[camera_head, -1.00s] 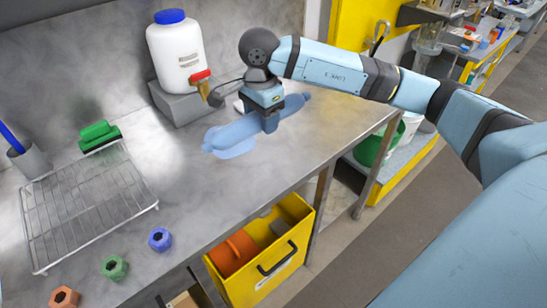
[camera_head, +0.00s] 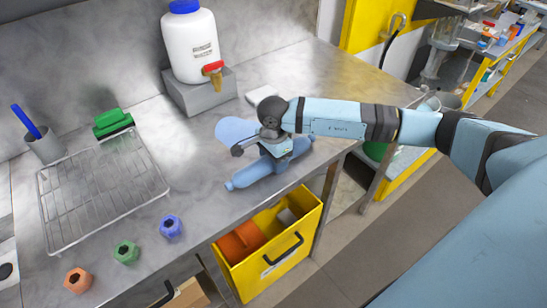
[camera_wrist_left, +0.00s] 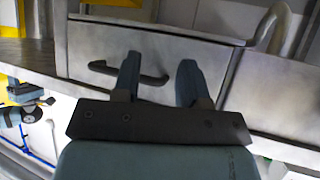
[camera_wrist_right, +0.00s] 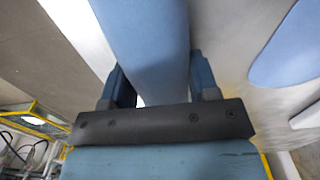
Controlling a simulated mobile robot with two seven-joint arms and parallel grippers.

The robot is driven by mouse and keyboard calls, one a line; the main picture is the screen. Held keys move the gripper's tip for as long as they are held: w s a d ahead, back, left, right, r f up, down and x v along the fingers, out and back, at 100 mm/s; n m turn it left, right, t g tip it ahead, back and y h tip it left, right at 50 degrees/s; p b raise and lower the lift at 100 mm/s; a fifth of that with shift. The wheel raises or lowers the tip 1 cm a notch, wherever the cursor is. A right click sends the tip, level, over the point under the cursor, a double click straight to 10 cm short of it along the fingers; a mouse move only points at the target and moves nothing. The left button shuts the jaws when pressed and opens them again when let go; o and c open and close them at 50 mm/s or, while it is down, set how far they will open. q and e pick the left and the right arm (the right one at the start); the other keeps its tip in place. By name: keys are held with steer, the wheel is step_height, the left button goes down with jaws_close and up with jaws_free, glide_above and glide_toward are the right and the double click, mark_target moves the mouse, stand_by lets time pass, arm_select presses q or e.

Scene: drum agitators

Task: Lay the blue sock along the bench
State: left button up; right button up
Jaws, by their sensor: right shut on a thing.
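The blue sock (camera_head: 250,174) is a long, light-blue roll near the front edge of the grey bench (camera_head: 195,195), roughly parallel to that edge. My right gripper (camera_head: 277,151) is shut around its middle, from above. In the right wrist view the sock (camera_wrist_right: 145,40) runs between the two fingers (camera_wrist_right: 158,85). I cannot tell whether the sock touches the bench. A flat light-blue patch (camera_head: 234,130) lies on the bench behind the sock, apart from it. My left gripper shows only in the left wrist view (camera_wrist_left: 158,85), open and empty, before a grey front with a dark handle.
A white jug (camera_head: 190,45) with a red tap stands on a grey block (camera_head: 200,93) at the back. At left are a wire rack (camera_head: 100,190), a green brush (camera_head: 112,122), a cup (camera_head: 45,148) and several coloured nuts (camera_head: 126,251). A yellow bin (camera_head: 270,270) sits below the bench edge.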

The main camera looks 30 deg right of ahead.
steer(key=shift+f+b, duration=0.2)
steer(key=shift+b, duration=0.1)
steer(key=o, duration=1)
steer(key=shift+r, duration=0.1)
steer(key=shift+c, duration=0.2)
steer(key=shift+r, duration=0.15)
steer(key=shift+r+p, duration=0.2)
steer(key=shift+p, duration=0.15)
step_height(320, 180, up, 11)
steer(key=shift+f+b, duration=0.2)
steer(key=shift+b, duration=0.45)
steer(key=shift+r, duration=0.55)
